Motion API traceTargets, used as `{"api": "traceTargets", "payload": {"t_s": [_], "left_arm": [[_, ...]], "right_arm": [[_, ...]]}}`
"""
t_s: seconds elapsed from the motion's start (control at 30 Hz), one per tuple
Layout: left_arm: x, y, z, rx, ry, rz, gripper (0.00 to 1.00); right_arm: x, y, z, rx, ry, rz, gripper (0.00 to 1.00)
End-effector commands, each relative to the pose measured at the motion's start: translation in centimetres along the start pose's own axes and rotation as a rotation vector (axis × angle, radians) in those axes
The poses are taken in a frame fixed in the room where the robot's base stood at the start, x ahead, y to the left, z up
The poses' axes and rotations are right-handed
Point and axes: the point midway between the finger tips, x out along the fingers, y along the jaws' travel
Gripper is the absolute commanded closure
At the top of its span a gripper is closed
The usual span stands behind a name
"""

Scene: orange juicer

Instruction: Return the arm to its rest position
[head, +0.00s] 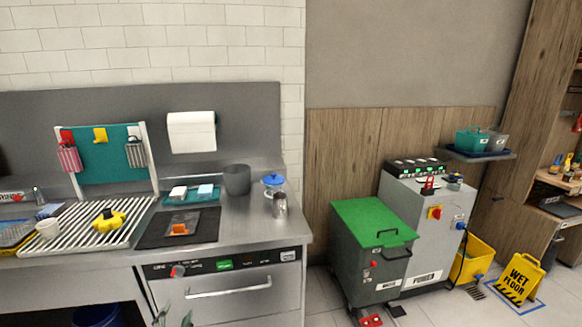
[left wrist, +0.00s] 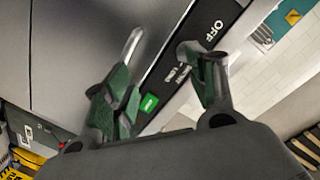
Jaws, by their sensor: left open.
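My left gripper (head: 174,317) shows only as small fingertips at the bottom edge of the head view, in front of the under-counter appliance (head: 235,308). In the left wrist view the same gripper (left wrist: 163,92) has its two dark green fingers spread apart with nothing between them. Behind the fingers are the appliance's grey front, a black strip with an "OFF" label and a green label (left wrist: 148,103). The rest of the left arm is out of the head view. My right gripper is in neither view.
The steel counter (head: 225,222) holds a striped drain rack, a yellow item (head: 109,220), a dark mat (head: 180,228), a grey pot (head: 237,180) and a blue-lidded jar (head: 273,184). A green-lidded bin (head: 372,222) and grey machine stand right. A wet floor sign (head: 519,279) is farther right.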

Motion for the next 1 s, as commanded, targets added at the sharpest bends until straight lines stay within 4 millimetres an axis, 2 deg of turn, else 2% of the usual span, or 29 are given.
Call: {"api": "traceTargets", "payload": {"t_s": [0.03, 0.27, 0.47, 0.77, 1.0], "left_arm": [[-0.1, 1.0, 0.4, -0.014, -0.019, 0.028, 0.43], [-1.3, 7.3, 3.8, -0.087, -0.119, 0.163, 0.43], [-3.6, 12.5, 7.1, -0.145, -0.219, 0.276, 0.43], [-9.1, 19.3, 11.8, -0.212, -0.386, 0.430, 0.43], [-15.2, 23.4, 15.7, -0.251, -0.534, 0.539, 0.43]], "right_arm": [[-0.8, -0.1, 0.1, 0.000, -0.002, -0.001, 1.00], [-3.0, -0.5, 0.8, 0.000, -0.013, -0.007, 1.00], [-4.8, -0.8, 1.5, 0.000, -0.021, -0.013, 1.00], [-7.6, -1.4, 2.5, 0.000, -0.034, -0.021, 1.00], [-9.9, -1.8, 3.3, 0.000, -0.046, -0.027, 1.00]]}}
